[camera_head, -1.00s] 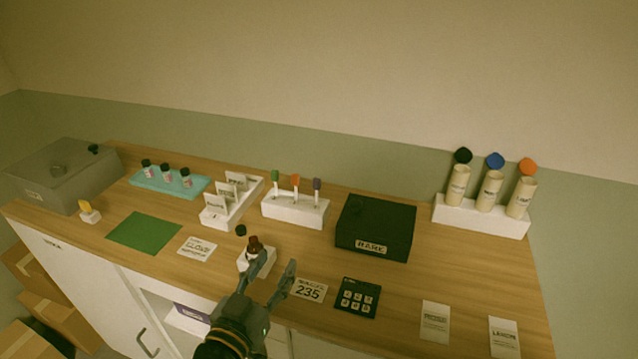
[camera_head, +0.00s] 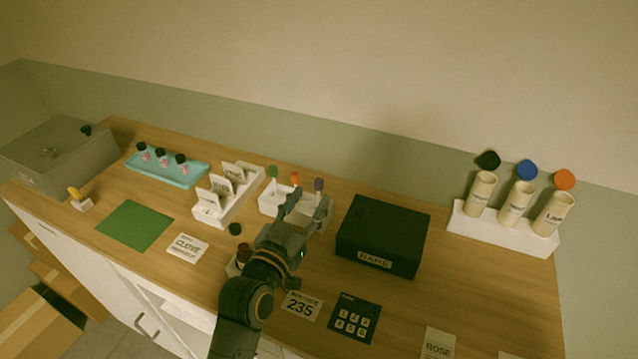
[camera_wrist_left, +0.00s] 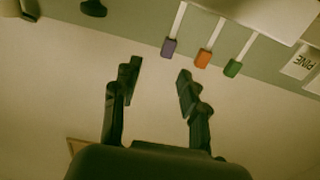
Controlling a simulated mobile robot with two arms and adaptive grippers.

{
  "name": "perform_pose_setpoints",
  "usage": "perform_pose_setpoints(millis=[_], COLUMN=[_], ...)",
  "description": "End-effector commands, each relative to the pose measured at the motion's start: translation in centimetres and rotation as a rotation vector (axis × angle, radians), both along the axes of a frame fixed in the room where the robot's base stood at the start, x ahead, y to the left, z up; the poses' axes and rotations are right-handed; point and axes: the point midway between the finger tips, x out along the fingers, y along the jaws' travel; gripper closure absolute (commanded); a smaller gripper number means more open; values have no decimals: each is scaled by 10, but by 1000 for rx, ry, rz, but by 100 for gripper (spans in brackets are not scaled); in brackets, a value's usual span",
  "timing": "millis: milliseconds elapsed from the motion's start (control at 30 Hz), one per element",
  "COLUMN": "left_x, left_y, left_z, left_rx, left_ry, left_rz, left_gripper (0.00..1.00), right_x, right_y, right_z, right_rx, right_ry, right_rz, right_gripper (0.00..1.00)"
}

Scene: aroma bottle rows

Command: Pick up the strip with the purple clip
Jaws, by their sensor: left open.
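The strip with the purple clip (camera_head: 318,185) stands upright at the right end of a white holder (camera_head: 268,206). Beside it stand a strip with an orange clip (camera_head: 295,178) and one with a green clip (camera_head: 273,171). My left gripper (camera_head: 302,204) is open and empty in front of the holder, hiding part of it. In the left wrist view the purple clip (camera_wrist_left: 169,48) appears beyond the open fingers (camera_wrist_left: 157,83), above the gap and apart from both. The orange clip (camera_wrist_left: 203,59) and green clip (camera_wrist_left: 232,68) show to its right. My right gripper is not in view.
A black box (camera_head: 383,235) stands right of the holder. A white card rack (camera_head: 230,200) stands to its left. A brown bottle (camera_head: 243,250) is partly hidden by my left arm. A number card (camera_head: 301,306) and a keypad (camera_head: 354,318) lie at the front.

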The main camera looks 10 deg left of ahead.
Motion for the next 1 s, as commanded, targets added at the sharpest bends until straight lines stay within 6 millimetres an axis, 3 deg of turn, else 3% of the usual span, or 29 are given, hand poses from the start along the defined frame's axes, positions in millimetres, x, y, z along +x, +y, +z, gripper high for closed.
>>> perform_pose_setpoints(millis=[167, 400, 600, 900, 1000], left_x=[18, 42, 67, 72, 72], left_y=[-3, -3, -5, -6, -6], left_z=[0, 2, -2, -3, -3], left_rx=[0, 1, 0, 0, 0], left_ry=[1, 0, 1, 1, 1], left_rz=[0, -1, 0, 0, 0], left_gripper=[57, 57, 57, 57, 75], right_x=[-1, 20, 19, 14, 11], right_y=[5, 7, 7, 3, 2], right_z=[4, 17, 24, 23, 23], right_rx=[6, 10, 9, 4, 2], right_ry=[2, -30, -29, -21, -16], right_rz=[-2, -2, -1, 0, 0], right_gripper=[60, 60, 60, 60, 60])
